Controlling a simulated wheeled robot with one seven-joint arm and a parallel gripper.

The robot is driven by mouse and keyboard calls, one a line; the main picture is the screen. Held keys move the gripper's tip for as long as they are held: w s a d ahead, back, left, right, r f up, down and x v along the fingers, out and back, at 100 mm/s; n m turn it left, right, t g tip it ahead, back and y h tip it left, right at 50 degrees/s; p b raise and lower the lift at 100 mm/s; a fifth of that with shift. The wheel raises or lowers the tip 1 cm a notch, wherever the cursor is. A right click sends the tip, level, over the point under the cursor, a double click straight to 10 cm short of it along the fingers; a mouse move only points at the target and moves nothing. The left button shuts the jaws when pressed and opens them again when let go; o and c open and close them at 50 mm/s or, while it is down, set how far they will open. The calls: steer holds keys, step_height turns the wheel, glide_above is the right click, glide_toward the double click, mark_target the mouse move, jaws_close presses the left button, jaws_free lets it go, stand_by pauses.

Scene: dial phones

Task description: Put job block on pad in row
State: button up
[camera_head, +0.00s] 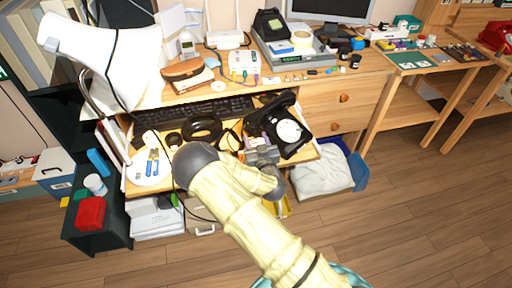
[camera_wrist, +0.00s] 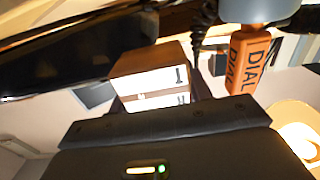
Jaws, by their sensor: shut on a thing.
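My gripper (camera_wrist: 153,100) is shut on a brown block with a white labelled face, the job block (camera_wrist: 150,72), in the wrist view. A dark mark shows at the right of its label. In the head view my gripper (camera_head: 262,152) is over the front of the desk, just left of the black dial phone (camera_head: 288,130); the block cannot be made out there. An orange piece lettered DIAL (camera_wrist: 248,62) is to the right of the block in the wrist view, apart from it. I cannot tell for sure which surface is the row's pad.
A keyboard (camera_head: 195,112), a black coil (camera_head: 201,130) and blue-handled pliers (camera_head: 152,163) lie left of my gripper. A grey tray (camera_head: 290,58) stands behind. Side tables (camera_head: 408,70) at right hold small items and a red phone (camera_head: 495,36). Floor at right is clear.

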steer(key=shift+f, duration=1.8)
steer(key=shift+f+b, duration=0.15)
steer(key=shift+b, duration=0.2)
steer(key=o, duration=0.7)
steer(key=shift+r, duration=0.2)
steer(key=v, duration=1.2)
steer(key=shift+p, duration=0.3)
